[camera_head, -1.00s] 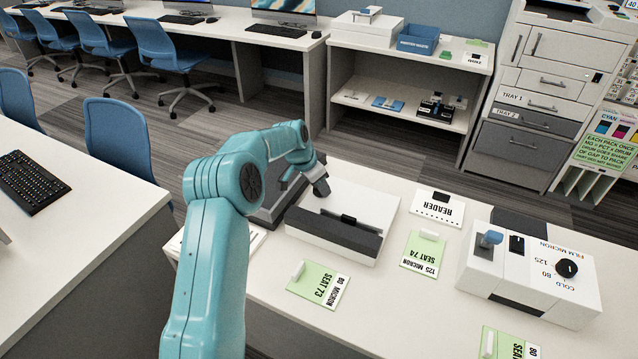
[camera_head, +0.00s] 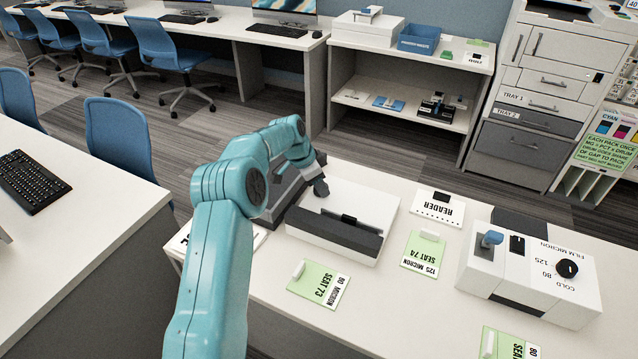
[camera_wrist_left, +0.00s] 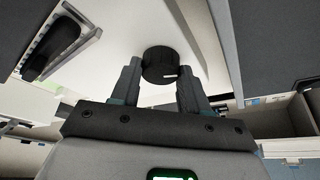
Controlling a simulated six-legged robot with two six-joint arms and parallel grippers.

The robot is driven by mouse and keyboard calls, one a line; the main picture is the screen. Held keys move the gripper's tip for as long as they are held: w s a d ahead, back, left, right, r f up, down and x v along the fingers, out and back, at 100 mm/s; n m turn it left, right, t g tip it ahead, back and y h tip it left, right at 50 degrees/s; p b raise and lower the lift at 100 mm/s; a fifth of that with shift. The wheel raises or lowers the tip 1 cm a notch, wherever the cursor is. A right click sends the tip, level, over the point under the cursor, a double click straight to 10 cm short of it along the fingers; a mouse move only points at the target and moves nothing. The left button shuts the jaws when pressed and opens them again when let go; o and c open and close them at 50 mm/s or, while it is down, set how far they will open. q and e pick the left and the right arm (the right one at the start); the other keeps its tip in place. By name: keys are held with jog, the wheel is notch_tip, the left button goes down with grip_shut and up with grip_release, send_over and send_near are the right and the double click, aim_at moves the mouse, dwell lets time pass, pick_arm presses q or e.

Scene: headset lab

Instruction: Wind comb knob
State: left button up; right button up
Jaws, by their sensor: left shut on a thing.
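The comb machine (camera_head: 372,207) is a white box with a dark bar along its near side, standing on the white table. My left gripper (camera_head: 321,187) is at its far left corner, and the head view does not clearly show the knob there. In the left wrist view a round black knob (camera_wrist_left: 160,66) with a small white mark lies between the fingertips of my left gripper (camera_wrist_left: 160,82). The fingers are shut on it from both sides. My right gripper is in neither view.
Green cards for seat 73 (camera_head: 311,285) and seat 74 (camera_head: 421,249) lie near the machine. A dark grey thing (camera_head: 281,190) is left of the machine.

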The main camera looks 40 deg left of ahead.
pick_arm(q)
jog(key=o, duration=1.1)
jog(key=shift+c, duration=0.2)
jog(key=v, duration=1.6)
jog(key=shift+r, duration=0.15)
